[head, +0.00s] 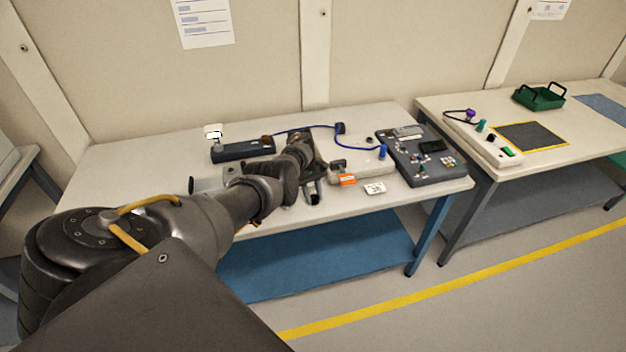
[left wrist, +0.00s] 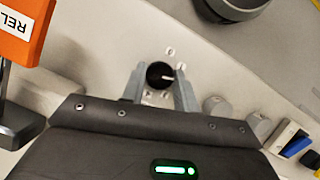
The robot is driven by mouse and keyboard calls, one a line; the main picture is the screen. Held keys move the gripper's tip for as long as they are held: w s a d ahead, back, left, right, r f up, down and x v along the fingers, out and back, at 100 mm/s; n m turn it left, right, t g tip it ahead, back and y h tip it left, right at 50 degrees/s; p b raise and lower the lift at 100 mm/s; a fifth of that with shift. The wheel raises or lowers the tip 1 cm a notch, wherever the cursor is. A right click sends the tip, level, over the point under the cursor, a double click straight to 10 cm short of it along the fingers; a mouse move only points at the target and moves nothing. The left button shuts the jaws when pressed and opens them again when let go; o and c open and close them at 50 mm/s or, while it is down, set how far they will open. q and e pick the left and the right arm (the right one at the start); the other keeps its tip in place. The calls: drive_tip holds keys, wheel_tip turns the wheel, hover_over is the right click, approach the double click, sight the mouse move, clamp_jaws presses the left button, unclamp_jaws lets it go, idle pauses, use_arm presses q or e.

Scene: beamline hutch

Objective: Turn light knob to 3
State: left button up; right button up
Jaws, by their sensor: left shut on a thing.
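The light knob (left wrist: 155,72) is a small round black knob with a white pointer line, in the left wrist view. The line points to the right in that picture. Small printed marks ring the knob on a pale panel (left wrist: 115,40), too small to read surely. My left gripper (left wrist: 160,80) has a finger on each side of the knob and is shut on it. In the head view my left gripper (head: 312,172) is at the bench, beside a pale box (head: 372,167); the knob is hidden there. My right gripper is not in view.
A white card (head: 375,188) lies at the bench front. A dark control panel (head: 425,165) stands right, and a dark box (head: 240,150) stands behind.

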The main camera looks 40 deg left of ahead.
use_arm(q)
drive_tip(key=m+g+y+b, duration=0.1)
drive_tip(key=m+b, duration=0.1)
drive_tip(key=m, duration=0.1)
drive_tip(key=shift+w+f+m, duration=0.1)
drive_tip(key=shift+f+m, duration=0.05)
drive_tip(key=shift+m, duration=0.25)
drive_tip(key=m+g+b, duration=0.1)
drive_tip(key=m, duration=0.1)
drive_tip(key=shift+d+m+y, duration=0.1)
drive_tip(key=shift+m+y, duration=0.2)
drive_tip(key=shift+m, duration=0.1)
drive_tip(key=shift+w+m+g+y+b, duration=0.1)
drive_tip(key=shift+m+g+y+b, duration=0.3)
drive_tip(key=shift+m, duration=0.8)
drive_tip(key=shift+d+m+y, duration=0.1)
drive_tip(key=shift+m+y, duration=0.4)
drive_tip(key=shift+m, duration=1)
drive_tip(key=shift+r, duration=0.2)
drive_tip(key=o, duration=1)
